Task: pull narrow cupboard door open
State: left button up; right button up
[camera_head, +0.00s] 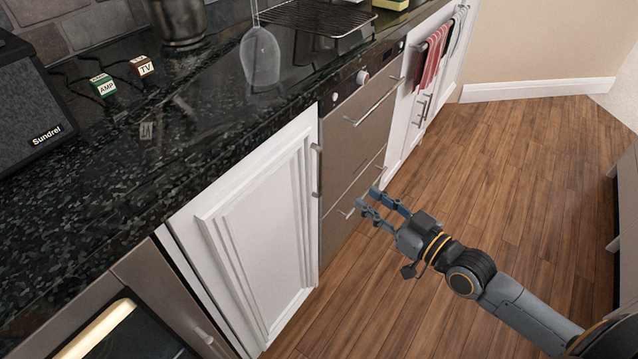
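A white panelled cupboard door (262,232) stands under the dark counter, left of the steel drawers. Its upright bar handle (316,170) is near its right edge. The door looks shut or nearly so; I cannot tell exactly. More white cupboard doors (408,118) with upright handles stand farther along, right of the drawers. The frames do not settle which door is the narrow one. My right gripper (369,198) is open and empty, its fingers apart, in front of the lower steel drawers, right of the near door's handle. My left gripper is out of view.
Steel drawers (352,142) with bar handles lie between the white doors. An oven (125,325) is at lower left. Red towels (431,58) hang farther along. The wooden floor (500,170) is mostly clear.

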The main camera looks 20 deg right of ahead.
aim_at(321, 166)
jog(key=shift+n+y, duration=0.3)
jog(key=shift+y, duration=0.3)
jog(key=x, duration=0.4)
jog(key=a+r+x, duration=0.1)
jog(key=x, duration=0.3)
jog(key=r+x, duration=0.1)
jog(key=x, duration=0.3)
jog(key=shift+s+a+r+b, duration=0.1)
jog(key=shift+a+r+b, duration=0.15)
jog(key=shift+a+b, duration=0.15)
jog(key=shift+w+a, duration=0.3)
jog(key=shift+w, duration=0.25)
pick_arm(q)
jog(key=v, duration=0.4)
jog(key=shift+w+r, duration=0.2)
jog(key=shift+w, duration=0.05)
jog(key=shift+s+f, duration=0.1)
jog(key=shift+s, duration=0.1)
pick_arm(e)
grip_shut()
